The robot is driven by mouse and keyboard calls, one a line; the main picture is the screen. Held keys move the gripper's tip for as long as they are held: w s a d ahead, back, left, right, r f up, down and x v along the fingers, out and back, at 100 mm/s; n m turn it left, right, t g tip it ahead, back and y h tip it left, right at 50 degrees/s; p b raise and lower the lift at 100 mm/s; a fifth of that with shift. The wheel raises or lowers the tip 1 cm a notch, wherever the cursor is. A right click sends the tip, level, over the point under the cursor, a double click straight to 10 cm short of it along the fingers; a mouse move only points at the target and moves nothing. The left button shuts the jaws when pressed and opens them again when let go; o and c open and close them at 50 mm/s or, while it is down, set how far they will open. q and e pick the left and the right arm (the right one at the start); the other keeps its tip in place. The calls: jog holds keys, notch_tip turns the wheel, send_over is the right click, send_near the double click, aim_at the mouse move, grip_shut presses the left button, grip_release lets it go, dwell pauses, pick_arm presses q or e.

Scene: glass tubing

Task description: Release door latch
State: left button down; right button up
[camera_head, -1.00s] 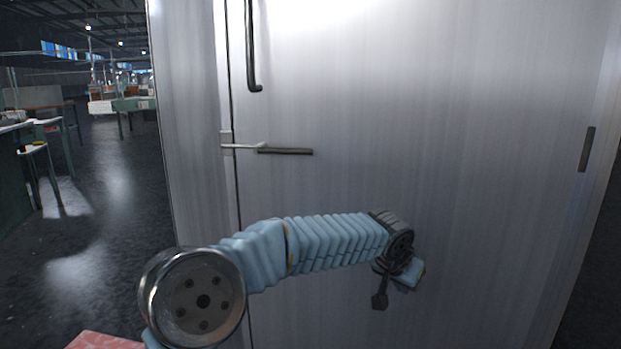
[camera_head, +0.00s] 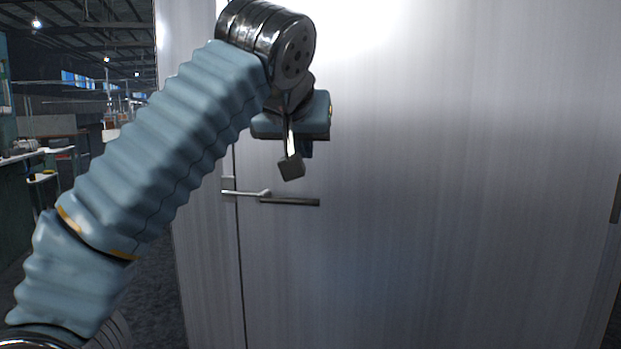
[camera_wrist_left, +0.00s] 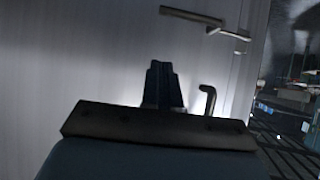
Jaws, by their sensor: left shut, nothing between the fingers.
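The metal cabinet door (camera_head: 440,200) fills most of the head view. Its latch is a pale lever (camera_head: 248,193) on a small plate at the door seam, beside a dark horizontal bar (camera_head: 290,202). The wrist view shows the dark bar (camera_wrist_left: 190,16) and the pale lever (camera_wrist_left: 232,34) near the top. My left gripper (camera_head: 291,168) is shut and empty, pointing down just above the bar in the head picture. Its fingers (camera_wrist_left: 163,84) appear together in the wrist view; contact with the door cannot be told. My right gripper is not in view.
Work tables (camera_head: 50,155) stand far back at left. The door right of my gripper is clear.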

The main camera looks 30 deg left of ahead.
pick_arm(q)
jog(key=b, duration=0.1)
send_near(314, 191)
jog(key=w, duration=0.1)
jog(key=shift+w+d+f+b, duration=0.1)
jog(key=shift+w+f+b, duration=0.15)
jog(key=shift+f+b, duration=0.45)
jog(key=shift+w+d+f+b, duration=0.1)
jog(key=shift+w+f+b, duration=0.25)
jog(key=shift+f, duration=0.7)
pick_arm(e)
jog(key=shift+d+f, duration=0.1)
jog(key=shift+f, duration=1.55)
pick_arm(q)
jog(key=shift+s, duration=0.1)
jog(key=shift+f, duration=0.1)
